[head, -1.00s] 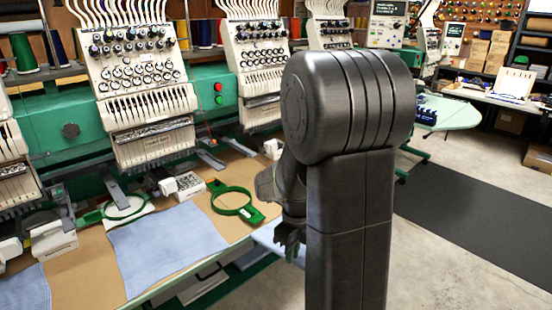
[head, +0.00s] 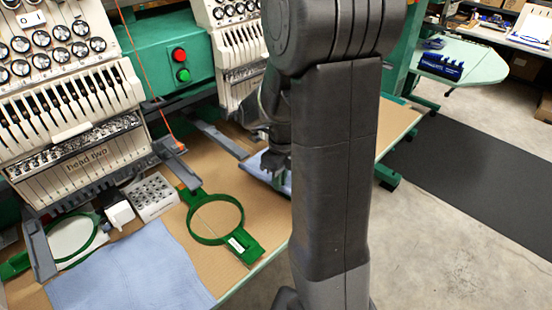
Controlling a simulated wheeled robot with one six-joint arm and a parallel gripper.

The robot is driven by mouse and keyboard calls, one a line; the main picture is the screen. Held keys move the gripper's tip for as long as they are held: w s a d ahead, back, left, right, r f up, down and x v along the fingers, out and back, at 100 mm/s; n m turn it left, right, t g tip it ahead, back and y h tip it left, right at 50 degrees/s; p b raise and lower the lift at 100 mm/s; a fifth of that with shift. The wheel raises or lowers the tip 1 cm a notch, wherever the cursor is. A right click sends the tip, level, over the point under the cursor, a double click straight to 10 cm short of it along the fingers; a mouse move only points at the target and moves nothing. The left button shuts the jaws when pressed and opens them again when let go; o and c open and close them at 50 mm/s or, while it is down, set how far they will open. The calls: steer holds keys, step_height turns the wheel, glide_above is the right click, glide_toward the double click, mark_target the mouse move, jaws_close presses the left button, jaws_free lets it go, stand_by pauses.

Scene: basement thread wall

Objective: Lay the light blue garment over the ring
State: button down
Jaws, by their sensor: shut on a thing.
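The ring is a green hoop (head: 190,226) with tabs at both ends, lying flat on the tan tabletop. My gripper (head: 275,163) is right of the ring and beyond it, low over the table near its front edge. It is shut on a light blue garment (head: 261,171), which shows below and beside the fingers. My arm column hides the garment's right part, and I cannot tell how much of it touches the table. The ring's opening is bare.
Another light blue cloth (head: 130,272) lies flat left of the ring. A second green hoop (head: 92,238) with white material sits under the embroidery head (head: 80,150). A white box of bobbins (head: 152,195) stands beside the ring. A green table (head: 470,62) is at the back right.

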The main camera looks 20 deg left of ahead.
steer(key=shift+w+a+f, duration=0.1)
steer(key=shift+w+a, duration=0.2)
steer(key=shift+w, duration=0.2)
steer(key=shift+f+b, duration=2.3)
steer(key=shift+f, duration=0.4)
steer(key=c, duration=1.4)
jaws_free()
steer(key=r, duration=0.9)
steer(key=w+r+p, duration=0.1)
steer(key=r, duration=0.3)
steer(key=shift+d+r, duration=0.15)
steer(key=shift+r, duration=0.25)
